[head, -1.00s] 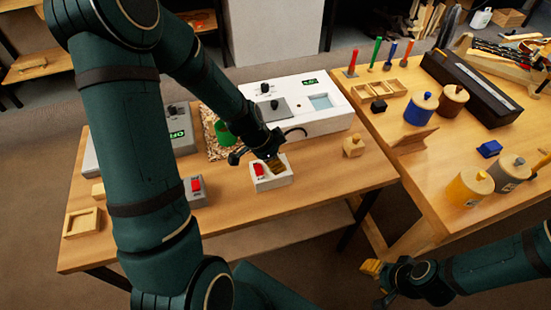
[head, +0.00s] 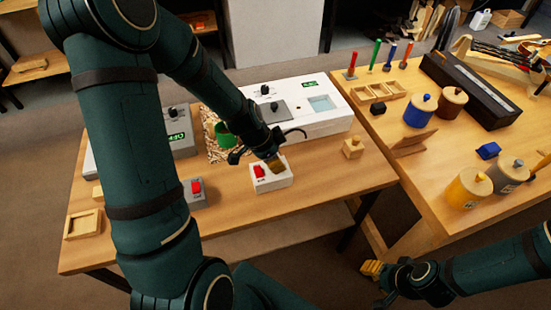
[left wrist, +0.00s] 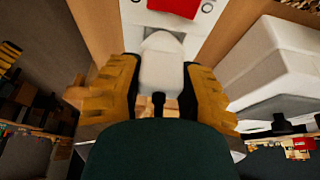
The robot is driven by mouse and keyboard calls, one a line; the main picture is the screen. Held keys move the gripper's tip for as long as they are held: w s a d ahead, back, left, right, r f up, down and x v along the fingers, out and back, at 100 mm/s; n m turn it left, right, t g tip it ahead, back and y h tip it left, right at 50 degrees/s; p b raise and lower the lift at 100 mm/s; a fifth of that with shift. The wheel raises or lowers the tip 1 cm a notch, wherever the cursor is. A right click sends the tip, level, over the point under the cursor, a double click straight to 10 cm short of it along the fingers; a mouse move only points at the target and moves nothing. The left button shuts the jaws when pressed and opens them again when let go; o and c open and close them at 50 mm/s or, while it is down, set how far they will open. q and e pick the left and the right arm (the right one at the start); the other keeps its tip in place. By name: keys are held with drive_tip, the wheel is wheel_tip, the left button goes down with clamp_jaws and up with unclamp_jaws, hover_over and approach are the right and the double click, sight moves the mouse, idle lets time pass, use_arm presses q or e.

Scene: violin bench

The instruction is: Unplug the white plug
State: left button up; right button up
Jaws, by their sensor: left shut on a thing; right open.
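The white plug (left wrist: 161,65) with a black cord end sits between the yellow fingers of my left gripper (left wrist: 160,88) in the left wrist view. The left gripper (head: 275,164) is shut on it, pointing down at the white socket box (head: 271,184) with a red switch (head: 259,171). The plug is at the box; how deep it sits in the socket cannot be seen. In the head view the fingers hide the plug. My right gripper (head: 371,268) is open and empty, off the front of the benches, at the lower right.
A grey box with a red switch (head: 196,189) stands left of the white one. Behind are a white device (head: 312,113) and a green cup (head: 223,133). A small wooden block (head: 353,149) stands to the right. The bench front right of the white box is clear.

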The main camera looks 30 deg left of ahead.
use_arm(q)
drive_tip(key=shift+r, duration=0.15)
drive_tip(key=shift+r+p, duration=0.55)
drive_tip(key=shift+r, duration=0.25)
drive_tip(key=shift+r+p, duration=2.25)
drive_tip(key=shift+r, duration=1.3)
drive_tip(key=shift+f, duration=0.15)
